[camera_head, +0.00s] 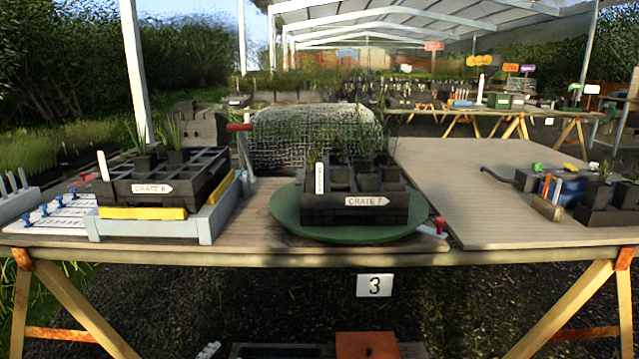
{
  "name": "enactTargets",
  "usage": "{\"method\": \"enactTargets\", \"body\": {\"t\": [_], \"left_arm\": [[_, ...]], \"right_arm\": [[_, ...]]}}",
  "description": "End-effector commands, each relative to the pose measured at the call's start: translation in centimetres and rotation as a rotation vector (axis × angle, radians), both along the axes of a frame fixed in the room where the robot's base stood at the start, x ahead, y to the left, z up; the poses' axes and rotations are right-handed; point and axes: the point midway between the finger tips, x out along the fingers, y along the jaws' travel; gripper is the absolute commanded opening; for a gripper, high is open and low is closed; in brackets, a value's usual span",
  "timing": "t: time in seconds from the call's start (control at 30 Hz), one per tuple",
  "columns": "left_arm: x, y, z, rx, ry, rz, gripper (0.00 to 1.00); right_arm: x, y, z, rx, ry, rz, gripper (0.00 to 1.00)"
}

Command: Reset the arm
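Neither of my grippers shows in the head view, and I see no part of my arms over the table. The wooden table (490,258) stands in front of me on trestle legs. A black crate (180,187) labelled "CRATE" with an unclear last character sits on a pale blue-grey base with yellow strips at the left. A second black crate (357,215) labelled "CRATE" stands on a round green turntable (290,222) in the middle. Both crates hold potted seedlings and a white upright tag.
A raised board (480,195) covers the right half and is mostly bare. Red-handled parts (440,225) sit near the turntable.

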Motion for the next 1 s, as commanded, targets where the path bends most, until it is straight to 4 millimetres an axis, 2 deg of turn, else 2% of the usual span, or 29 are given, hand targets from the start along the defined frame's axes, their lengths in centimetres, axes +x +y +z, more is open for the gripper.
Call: {"method": "enactTargets", "body": {"t": [0.03,0.1,0.2,0.3,0.4,0.5,0.6,1.0], "left_arm": [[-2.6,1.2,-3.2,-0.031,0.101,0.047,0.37],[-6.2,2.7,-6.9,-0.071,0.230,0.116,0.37],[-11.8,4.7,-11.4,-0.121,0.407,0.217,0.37],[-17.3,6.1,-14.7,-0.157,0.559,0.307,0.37],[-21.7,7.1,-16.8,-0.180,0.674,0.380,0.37],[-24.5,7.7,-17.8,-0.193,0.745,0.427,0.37],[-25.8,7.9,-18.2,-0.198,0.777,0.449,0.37],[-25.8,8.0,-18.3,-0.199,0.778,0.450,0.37]], "right_arm": [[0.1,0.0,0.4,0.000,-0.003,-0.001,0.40],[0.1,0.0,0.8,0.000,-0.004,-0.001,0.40],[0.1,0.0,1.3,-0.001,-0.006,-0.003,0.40],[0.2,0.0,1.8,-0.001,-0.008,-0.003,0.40],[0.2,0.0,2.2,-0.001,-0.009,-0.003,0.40],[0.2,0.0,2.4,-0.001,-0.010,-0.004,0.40],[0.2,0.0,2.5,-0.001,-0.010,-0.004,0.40],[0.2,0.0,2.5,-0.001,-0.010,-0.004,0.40]]}}
